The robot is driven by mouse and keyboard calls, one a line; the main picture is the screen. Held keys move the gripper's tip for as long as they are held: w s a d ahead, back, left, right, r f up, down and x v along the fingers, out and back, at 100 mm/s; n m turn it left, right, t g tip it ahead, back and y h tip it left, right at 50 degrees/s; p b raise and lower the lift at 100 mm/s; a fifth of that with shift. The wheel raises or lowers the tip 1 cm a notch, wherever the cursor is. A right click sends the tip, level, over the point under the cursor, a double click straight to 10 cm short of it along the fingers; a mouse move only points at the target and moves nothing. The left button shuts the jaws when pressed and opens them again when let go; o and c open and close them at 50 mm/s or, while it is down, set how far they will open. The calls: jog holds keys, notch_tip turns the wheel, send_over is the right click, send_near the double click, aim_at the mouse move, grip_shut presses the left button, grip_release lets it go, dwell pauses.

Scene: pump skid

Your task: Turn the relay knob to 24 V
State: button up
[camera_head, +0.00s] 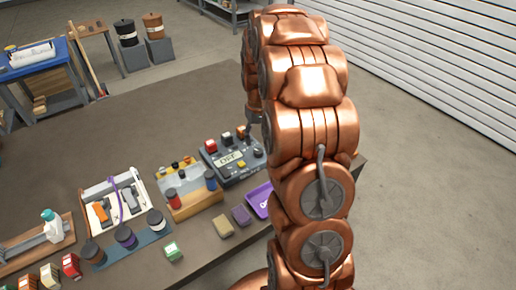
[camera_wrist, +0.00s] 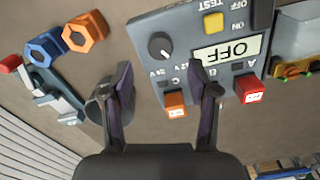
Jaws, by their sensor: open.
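The relay tester (camera_wrist: 190,62) is a dark grey box, upside down in the wrist view; in the head view it stands on the table (camera_head: 243,175), left of my arm. Its black round knob (camera_wrist: 160,45) has a short white mark pointing towards the lower right of the wrist view; the voltage labels are too small to read surely. The display (camera_wrist: 230,51) reads OFF. My gripper (camera_wrist: 163,78) is open and empty, its fingertips apart on either side below the knob in the wrist view. The head view mostly hides my gripper behind my arm.
An orange relay (camera_wrist: 175,104) and a red relay (camera_wrist: 249,91) stand on the tester's edge near my right finger. A yellow TEST button (camera_wrist: 214,22) is beside the display. Blue (camera_wrist: 43,48) and orange (camera_wrist: 84,32) ring-shaped parts lie to the left. A purple tray (camera_head: 260,200) sits by my arm.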

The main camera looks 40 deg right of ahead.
aim_at(258, 151)
jog(key=shift+f+p, duration=0.85)
jog(key=shift+f, duration=2.2)
grip_shut()
